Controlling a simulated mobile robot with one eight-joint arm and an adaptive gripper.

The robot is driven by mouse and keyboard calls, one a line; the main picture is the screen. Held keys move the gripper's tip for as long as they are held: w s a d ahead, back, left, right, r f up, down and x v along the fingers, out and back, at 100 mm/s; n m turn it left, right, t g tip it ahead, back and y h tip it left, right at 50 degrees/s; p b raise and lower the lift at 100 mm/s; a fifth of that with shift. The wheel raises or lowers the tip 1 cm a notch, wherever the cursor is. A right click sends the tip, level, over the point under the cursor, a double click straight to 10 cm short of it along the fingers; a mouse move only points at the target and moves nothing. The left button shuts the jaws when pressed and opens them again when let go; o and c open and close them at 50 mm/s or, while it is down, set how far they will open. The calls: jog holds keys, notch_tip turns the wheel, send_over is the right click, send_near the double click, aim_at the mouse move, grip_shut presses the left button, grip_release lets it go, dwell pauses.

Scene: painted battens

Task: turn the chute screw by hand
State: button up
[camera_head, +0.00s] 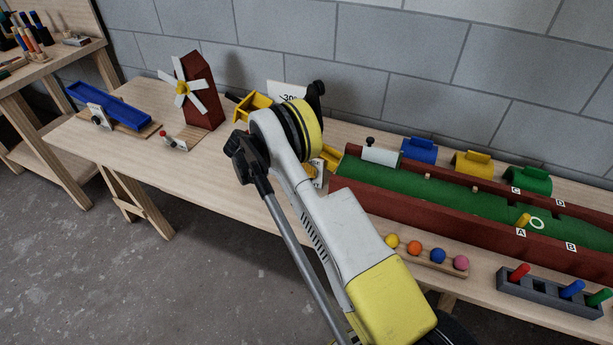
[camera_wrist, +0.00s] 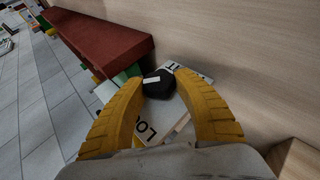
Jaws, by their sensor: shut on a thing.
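The chute screw (camera_wrist: 158,86) is a dark, faceted knob with a white mark on top, in the middle of the wrist view. My gripper (camera_wrist: 161,79) has its two yellow fingers on either side of the knob, shut on it. A white plate (camera_wrist: 152,125) with black letters, of which "LO" can be read, lies under and around the knob, partly covered by the fingers. In the head view my arm hides the knob and most of the gripper; part of the lettered plate (camera_head: 319,176) shows beside the arm.
A long green trough with dark red walls (camera_head: 450,222) runs right from my arm. A rack of coloured balls (camera_head: 408,252) and a grey peg block (camera_head: 552,296) stand in front. A windmill (camera_head: 196,92) and blue tray (camera_head: 108,105) are left. The table between is mostly bare.

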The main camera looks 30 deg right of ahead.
dwell(0.4)
jog(key=o, duration=1.2)
jog(key=shift+c, duration=0.2)
notch_tip(320, 180, up, 10)
